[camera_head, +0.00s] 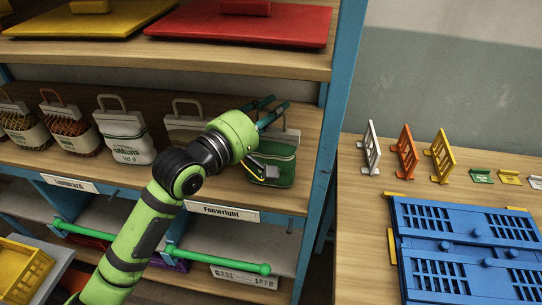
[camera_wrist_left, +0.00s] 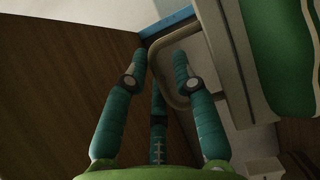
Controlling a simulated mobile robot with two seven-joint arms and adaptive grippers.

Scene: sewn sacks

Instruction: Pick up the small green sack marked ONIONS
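A small green sack (camera_head: 284,172) with a pale top and loop handle stands at the right end of the middle shelf. My arm hides part of it, and no ONIONS lettering can be read. In the left wrist view the green sack (camera_wrist_left: 285,50) is at the upper right, with its pale handle (camera_wrist_left: 171,97) reaching left toward the fingers. My left gripper (camera_head: 268,112) is at the sack's top. Its teal fingers (camera_wrist_left: 158,70) are apart, and the right fingertip overlaps the handle loop; contact cannot be told. My right gripper is not in view.
A pale sack (camera_head: 125,140) and netted sacks (camera_head: 70,128) stand left on the same shelf (camera_head: 215,187); another sack (camera_head: 185,128) is partly behind my arm. A blue post (camera_head: 328,120) is close right. The upper shelf (camera_head: 180,60) holds flat yellow and red items.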

